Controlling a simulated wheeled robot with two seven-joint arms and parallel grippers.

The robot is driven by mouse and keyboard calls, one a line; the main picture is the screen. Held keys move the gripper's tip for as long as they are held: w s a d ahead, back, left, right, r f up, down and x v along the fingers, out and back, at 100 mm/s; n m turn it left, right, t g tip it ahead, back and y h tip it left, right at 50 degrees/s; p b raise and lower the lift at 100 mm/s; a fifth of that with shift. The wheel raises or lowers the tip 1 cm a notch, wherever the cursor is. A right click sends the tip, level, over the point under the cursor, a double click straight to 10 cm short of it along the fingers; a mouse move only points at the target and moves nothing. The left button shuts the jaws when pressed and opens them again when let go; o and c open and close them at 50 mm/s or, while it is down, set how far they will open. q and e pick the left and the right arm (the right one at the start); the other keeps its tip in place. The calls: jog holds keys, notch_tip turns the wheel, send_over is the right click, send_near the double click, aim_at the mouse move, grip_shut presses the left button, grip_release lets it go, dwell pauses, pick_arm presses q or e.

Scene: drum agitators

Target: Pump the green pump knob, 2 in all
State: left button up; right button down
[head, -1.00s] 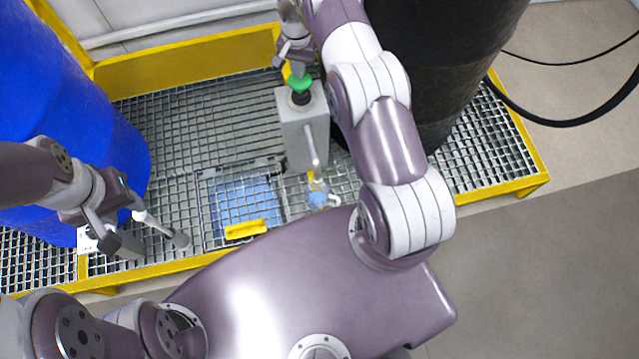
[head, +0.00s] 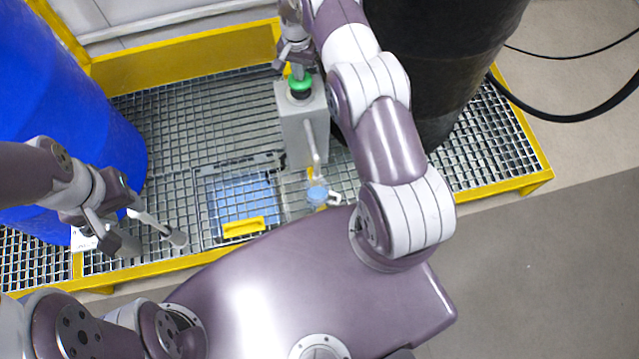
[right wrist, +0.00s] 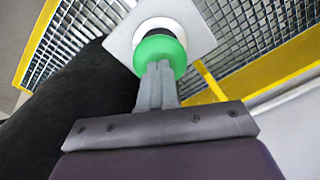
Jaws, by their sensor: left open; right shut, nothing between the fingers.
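The green pump knob (head: 300,84) sits on top of a grey pump box (head: 304,130) that stands on the grating. In the right wrist view the round green knob (right wrist: 160,54) lies right at my shut fingertips (right wrist: 158,72), above the box's pale top plate (right wrist: 122,42). My right gripper (head: 298,70) is over the knob with its fingers together and nothing between them. They look in contact with the knob's top, though the exact touch is hard to tell. My left gripper (head: 154,240) is open and empty, low over the grating at the left, away from the pump.
A blue drum (head: 60,110) stands at the left and a black drum (head: 440,60) at the right, beside my right arm. A yellow rim (head: 180,68) edges the grating. A clear-lidded hatch with a yellow handle (head: 243,227) and a small blue-topped cup (head: 317,195) are in front of the pump.

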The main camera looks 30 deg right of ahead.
jog(key=shift+r+p, duration=1.45)
jog(key=shift+r, duration=0.8)
notch_tip(320, 180, up, 6)
jog(key=p, duration=0.4)
